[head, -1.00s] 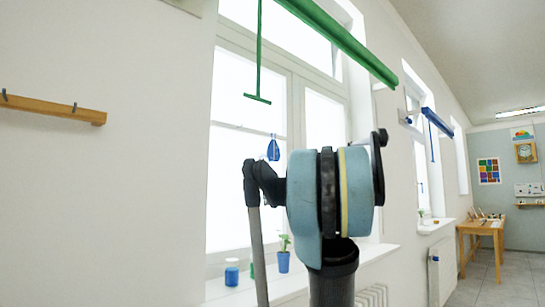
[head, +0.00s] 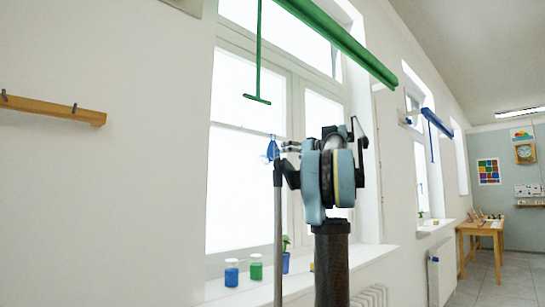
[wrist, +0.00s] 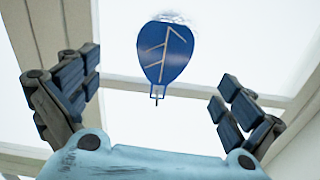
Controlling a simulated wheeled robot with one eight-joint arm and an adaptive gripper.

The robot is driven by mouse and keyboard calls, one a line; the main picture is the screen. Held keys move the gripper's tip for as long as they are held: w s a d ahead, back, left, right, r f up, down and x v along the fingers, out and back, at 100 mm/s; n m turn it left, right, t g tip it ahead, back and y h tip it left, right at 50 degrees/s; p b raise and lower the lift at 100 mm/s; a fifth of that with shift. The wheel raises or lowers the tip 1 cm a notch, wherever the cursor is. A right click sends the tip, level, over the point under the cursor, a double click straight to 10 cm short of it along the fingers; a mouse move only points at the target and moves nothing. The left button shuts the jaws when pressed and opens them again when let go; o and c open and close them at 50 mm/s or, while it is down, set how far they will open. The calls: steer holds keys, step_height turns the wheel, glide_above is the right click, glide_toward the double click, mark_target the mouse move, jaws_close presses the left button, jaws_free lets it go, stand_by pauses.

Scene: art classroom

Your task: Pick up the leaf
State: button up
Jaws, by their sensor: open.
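The leaf (wrist: 165,52) is a flat blue shape with pale veins and a short stem pointing down. In the wrist view it hangs against the bright window, above and between my open fingers. In the head view the leaf (head: 272,148) shows small and partly hidden at the left side of my gripper (head: 290,150). In the wrist view my gripper (wrist: 160,95) is open and empty, with a finger on each side. The leaf is apart from both fingers.
The window frame (head: 290,75) stands behind the leaf. The sill (head: 245,291) holds a blue jar (head: 231,273), a green jar (head: 256,267) and a potted plant (head: 285,262). A green blind roller (head: 340,42) and its hanging rod (head: 259,60) are above.

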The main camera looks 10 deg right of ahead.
mark_target(274, 153)
steer(key=x, duration=0.6)
steer(key=shift+a, duration=0.15)
steer(key=shift+a+x, duration=0.25)
steer(key=shift+x, duration=2.4)
steer(key=shift+s, duration=0.15)
steer(key=c, duration=1.1)
